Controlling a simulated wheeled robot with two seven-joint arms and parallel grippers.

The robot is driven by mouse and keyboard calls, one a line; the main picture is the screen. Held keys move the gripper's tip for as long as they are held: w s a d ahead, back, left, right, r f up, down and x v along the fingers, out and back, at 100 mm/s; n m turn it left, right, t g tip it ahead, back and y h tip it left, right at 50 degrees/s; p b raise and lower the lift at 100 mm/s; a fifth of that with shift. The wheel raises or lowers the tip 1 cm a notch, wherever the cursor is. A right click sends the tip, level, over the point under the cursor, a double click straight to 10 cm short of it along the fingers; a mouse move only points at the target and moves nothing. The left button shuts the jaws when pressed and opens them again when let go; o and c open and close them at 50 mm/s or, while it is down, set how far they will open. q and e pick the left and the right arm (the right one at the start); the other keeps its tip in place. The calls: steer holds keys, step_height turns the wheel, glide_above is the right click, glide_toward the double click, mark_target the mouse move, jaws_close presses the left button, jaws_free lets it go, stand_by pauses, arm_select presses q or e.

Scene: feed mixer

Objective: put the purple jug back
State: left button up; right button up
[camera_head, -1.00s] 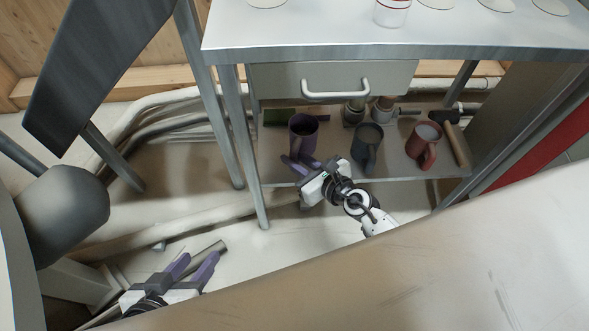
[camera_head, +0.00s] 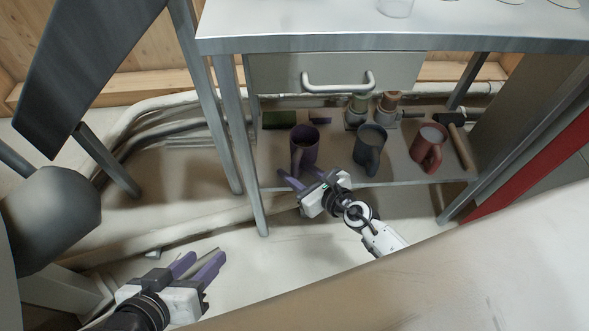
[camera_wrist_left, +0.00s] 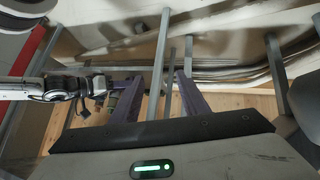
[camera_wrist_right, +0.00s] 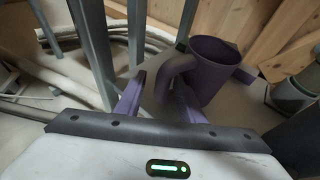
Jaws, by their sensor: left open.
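The purple jug (camera_head: 306,145) stands upright on the lower shelf (camera_head: 335,178) under the table, at the left of a row of mugs. Its handle points to the front, towards my right gripper (camera_head: 303,180). This gripper is open and empty, just in front of the jug. In the right wrist view the jug (camera_wrist_right: 210,68) is beyond the open fingers (camera_wrist_right: 157,100). Its handle lies near the line between the fingertips; I cannot tell if they touch it. My left gripper (camera_head: 197,266) is open and empty, low at the left, away from the shelf.
A blue-grey mug (camera_head: 370,148) and a red mug (camera_head: 429,148) stand to the jug's right. A hammer (camera_head: 459,145), a green block (camera_head: 280,119) and fittings (camera_head: 357,112) also lie on the shelf. A table leg (camera_head: 243,150) stands left of it, with a drawer (camera_head: 335,72) above.

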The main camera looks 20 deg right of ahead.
steer(key=shift+r+p, duration=0.3)
steer(key=p+v, duration=0.1)
steer(key=v, duration=0.3)
steer(key=shift+s+d, duration=0.1)
steer(key=shift+s, duration=0.15)
arm_select(q)
steer(key=shift+s+a+n+y+p, duration=0.3)
steer(key=shift+a+y+p, duration=0.1)
steer(key=shift+a+p, duration=0.4)
arm_select(e)
steer(key=v, duration=0.7)
steer(key=shift+s, duration=0.2)
steer(key=shift+d+r, duration=0.1)
